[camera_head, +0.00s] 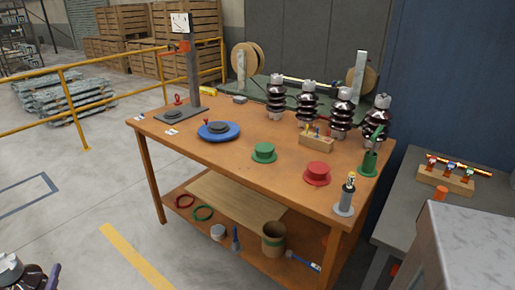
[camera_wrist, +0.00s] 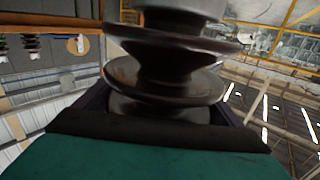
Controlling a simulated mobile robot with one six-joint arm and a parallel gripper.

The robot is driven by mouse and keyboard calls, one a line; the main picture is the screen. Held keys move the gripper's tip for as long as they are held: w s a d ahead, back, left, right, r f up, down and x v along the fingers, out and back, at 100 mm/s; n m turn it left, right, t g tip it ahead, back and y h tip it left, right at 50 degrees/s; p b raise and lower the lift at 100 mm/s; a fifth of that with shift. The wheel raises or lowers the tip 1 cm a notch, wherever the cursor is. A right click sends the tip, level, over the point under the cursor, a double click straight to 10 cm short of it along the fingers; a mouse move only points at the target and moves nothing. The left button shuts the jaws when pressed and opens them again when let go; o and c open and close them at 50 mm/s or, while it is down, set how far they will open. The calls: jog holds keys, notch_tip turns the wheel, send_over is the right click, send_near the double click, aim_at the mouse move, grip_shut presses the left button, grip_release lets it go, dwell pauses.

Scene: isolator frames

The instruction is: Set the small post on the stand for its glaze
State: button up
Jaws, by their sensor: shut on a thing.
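My gripper (camera_wrist: 160,112) is shut on a small ribbed post (camera_wrist: 165,85), dark brown-grey and glossy with a grey metal end. The held post also shows at the lower left corner of the head view (camera_head: 10,268), away from the workbench and partly cut off by the frame. On the bench a green stand (camera_head: 264,152) is at the middle and a red stand (camera_head: 317,173) is to its right. Both are round, flanged and empty on top. Which of them goes with the post's glaze, I cannot tell.
The orange workbench (camera_head: 215,152) carries several large brown ribbed insulators (camera_head: 307,103) along its back, a blue turntable (camera_head: 232,136), a gauge stand (camera_head: 190,70), a wooden block (camera_head: 316,142), a green holder (camera_head: 369,163) and a bottle (camera_head: 347,190).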

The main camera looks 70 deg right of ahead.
jog(key=shift+d+r, duration=0.1)
jog(key=shift+r, duration=0.15)
